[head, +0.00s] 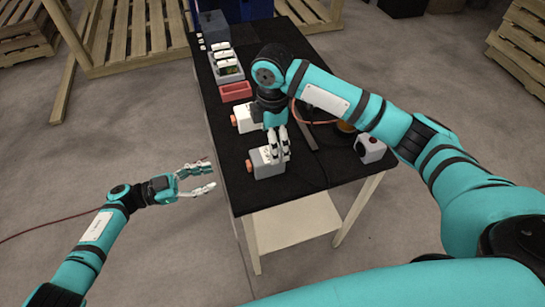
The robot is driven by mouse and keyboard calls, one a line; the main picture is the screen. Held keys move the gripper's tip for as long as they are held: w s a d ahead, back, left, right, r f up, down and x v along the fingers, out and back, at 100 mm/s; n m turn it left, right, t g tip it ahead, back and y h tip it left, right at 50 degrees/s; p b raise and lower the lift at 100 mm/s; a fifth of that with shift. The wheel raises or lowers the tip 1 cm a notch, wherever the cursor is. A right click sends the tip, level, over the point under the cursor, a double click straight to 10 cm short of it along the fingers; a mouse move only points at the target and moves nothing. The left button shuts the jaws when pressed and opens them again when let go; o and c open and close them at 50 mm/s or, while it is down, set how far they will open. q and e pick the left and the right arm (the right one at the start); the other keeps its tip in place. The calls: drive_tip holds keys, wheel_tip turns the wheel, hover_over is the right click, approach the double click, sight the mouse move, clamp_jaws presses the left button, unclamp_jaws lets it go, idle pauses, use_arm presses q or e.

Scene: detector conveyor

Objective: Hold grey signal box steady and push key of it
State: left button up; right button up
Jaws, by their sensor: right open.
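A grey signal box (266,168) with an orange key (249,165) on its left side sits near the front left edge of the black table (300,197). My right gripper (281,158) points down at this box, open, with its fingers at the box's upper right part. I cannot tell whether they touch it.
A red tray (236,91), grey bins (227,70) and a dark grey box (213,27) line the back left. A cable lies behind my right arm. The table's front part is clear.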

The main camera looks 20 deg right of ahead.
sight(249, 166)
wheel_tip(249, 166, down, 9)
drive_tip(key=shift+r, duration=0.1)
drive_tip(key=shift+c, duration=0.3)
drive_tip(key=c, duration=1.3)
use_arm(q)
clamp_jaws()
use_arm(e)
drive_tip(key=shift+c, duration=0.4)
